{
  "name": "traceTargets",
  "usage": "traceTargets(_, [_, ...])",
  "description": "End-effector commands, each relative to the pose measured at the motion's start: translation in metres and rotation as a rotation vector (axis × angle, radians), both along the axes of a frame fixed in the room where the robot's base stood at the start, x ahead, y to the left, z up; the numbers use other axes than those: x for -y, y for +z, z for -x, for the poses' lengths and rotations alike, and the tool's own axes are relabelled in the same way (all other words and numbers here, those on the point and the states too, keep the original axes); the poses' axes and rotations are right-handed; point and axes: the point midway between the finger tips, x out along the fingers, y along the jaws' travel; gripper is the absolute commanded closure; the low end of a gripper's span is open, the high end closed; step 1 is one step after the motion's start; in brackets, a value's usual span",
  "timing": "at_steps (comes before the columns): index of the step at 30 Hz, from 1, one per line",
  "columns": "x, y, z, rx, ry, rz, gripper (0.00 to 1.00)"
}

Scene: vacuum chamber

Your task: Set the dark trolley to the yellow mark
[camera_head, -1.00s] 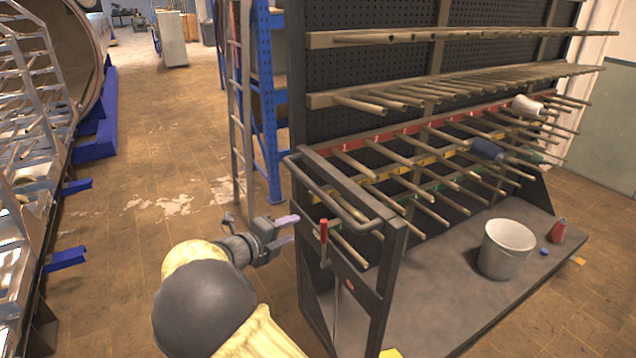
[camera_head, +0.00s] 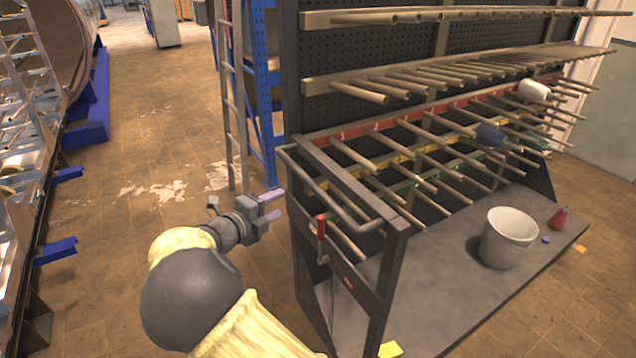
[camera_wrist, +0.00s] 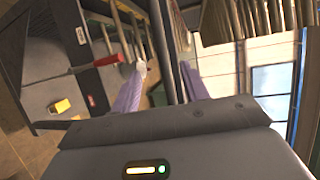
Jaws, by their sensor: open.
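The dark trolley (camera_head: 455,300) has a flat deck, a tall pegboard back with rows of rods, and a bar handle (camera_head: 330,190) at its near left end. A red-gripped lever (camera_head: 321,238) stands on that end; it also shows in the wrist view (camera_wrist: 90,66). A yellow mark (camera_head: 390,349) shows in part at the bottom edge, by the trolley's near corner. My gripper (camera_head: 271,205) is open and empty, just left of the handle and apart from it. In the wrist view its two lilac fingers (camera_wrist: 160,92) are spread, with dark trolley parts beyond.
A white bucket (camera_head: 508,238), a red bottle (camera_head: 559,218) and a blue cap (camera_head: 546,240) are on the deck. A ladder (camera_head: 232,110) and blue rack (camera_head: 262,90) stand behind. Blue brackets (camera_head: 55,251) jut out at left. The floor between is clear.

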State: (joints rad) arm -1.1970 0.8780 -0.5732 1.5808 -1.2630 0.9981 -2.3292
Motion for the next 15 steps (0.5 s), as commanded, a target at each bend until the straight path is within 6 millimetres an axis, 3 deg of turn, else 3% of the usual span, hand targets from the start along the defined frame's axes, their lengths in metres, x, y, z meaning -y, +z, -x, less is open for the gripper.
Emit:
traceTargets(5, [0.013, -0.001, -0.015, 0.001, -0.01, 0.001, 0.55])
traceTargets(15, [0.048, -0.011, -0.064, 0.0, -0.015, 0.003, 0.55])
